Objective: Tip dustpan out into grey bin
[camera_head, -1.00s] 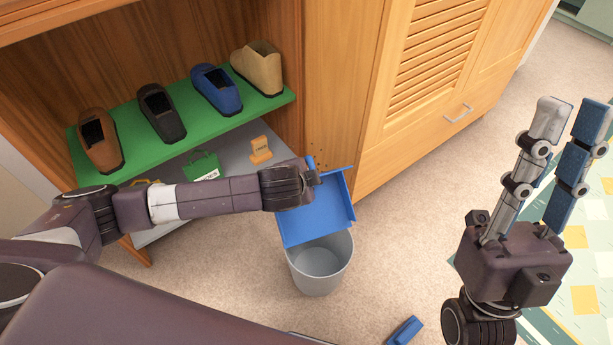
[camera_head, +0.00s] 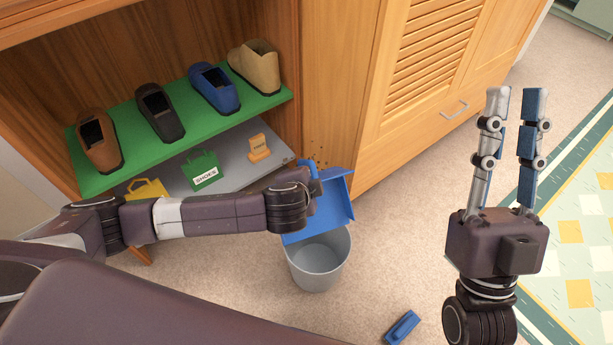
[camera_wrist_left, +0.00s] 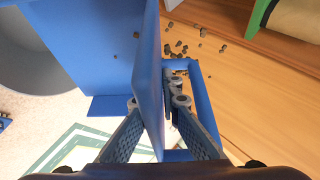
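The blue dustpan (camera_head: 318,214) is tilted above the grey bin (camera_head: 318,265), its lower edge over the bin's far rim. My left gripper (camera_wrist_left: 153,100) has its fingers on both sides of a blue upright part of the dustpan (camera_wrist_left: 95,40) in the left wrist view. In the head view my left wrist hides this grip. Small brown crumbs (camera_wrist_left: 178,48) show beside the dustpan against wood, and a few specks are on its blue surface. I cannot tell whether the crumbs lie or float. My right gripper (camera_head: 517,92) is open and empty, pointing up at the right.
A wooden cabinet stands behind, with several shoes on a green shelf (camera_head: 190,130). Below are a green bag (camera_head: 203,172), a yellow bag (camera_head: 147,190) and an orange sign (camera_head: 259,148).

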